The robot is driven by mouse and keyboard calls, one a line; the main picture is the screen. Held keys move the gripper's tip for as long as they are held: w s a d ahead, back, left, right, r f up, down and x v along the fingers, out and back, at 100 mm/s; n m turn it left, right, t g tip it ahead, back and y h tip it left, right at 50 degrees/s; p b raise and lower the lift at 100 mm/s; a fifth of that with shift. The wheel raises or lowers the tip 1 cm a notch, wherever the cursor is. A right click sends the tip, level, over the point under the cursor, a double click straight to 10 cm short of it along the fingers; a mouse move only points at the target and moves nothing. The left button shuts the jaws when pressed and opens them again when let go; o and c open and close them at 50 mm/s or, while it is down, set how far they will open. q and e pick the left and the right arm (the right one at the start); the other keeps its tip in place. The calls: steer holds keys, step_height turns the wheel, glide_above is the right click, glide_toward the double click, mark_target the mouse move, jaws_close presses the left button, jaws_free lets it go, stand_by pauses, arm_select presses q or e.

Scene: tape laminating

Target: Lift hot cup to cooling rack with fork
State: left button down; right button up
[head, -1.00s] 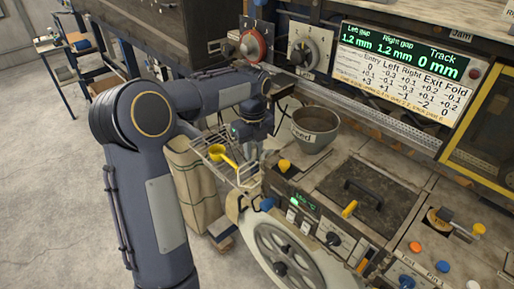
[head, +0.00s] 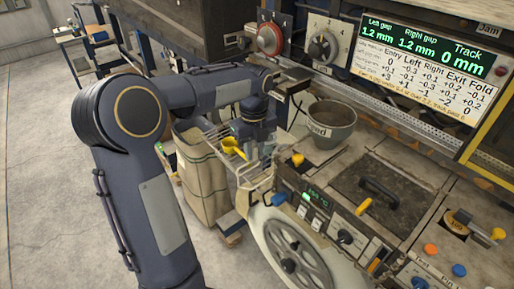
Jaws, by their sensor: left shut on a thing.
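My left gripper (head: 262,150) points down beside the bench, past the wrist of my left arm. It is shut, but its fingers are small and partly hidden, so I cannot make out what it holds. A wire rack (head: 218,135), which may be the cooling rack, is just left of and behind it. A yellow scoop-like piece (head: 233,147) shows at the rack, left of the gripper. I cannot make out a hot cup or a fork. My right gripper is not in view.
A grey bucket (head: 331,128) stands on the bench right of the gripper. A dark lid with a handle (head: 380,190), a spoked wheel (head: 292,255) and knobs lie nearer. Open floor (head: 50,180) is at left.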

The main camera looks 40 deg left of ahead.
arm_select(q)
steer(key=shift+r, duration=0.1)
step_height(320, 180, up, 7)
steer(key=p, duration=0.6)
steer(key=shift+p, duration=0.35)
